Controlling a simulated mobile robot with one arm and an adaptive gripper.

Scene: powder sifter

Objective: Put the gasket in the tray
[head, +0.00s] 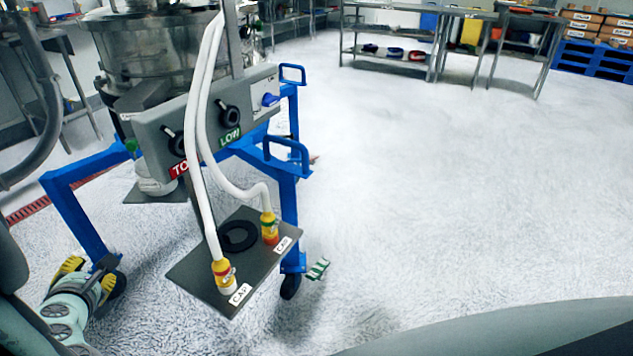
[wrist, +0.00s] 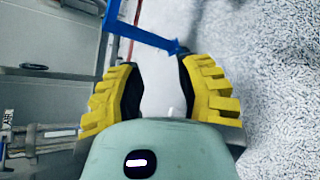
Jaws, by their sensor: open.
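A black ring that looks like the gasket (head: 222,238) lies flat on a dark square plate in the head view. This plate, which may be the tray (head: 205,284), hangs low on the sifter's front and bears two CAP labels. My gripper (head: 92,268) is at the lower left, near the foot of the sifter's left blue leg, apart from the ring and plate. In the wrist view my gripper (wrist: 158,66) has its yellow fingers spread with nothing between them. Neither ring nor plate shows in that view.
Two white hoses (head: 198,130) run down to yellow-and-red end fittings on the plate. A green-and-white striped item (head: 317,269) lies on the floor. The floor (head: 450,200) to the right is clear.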

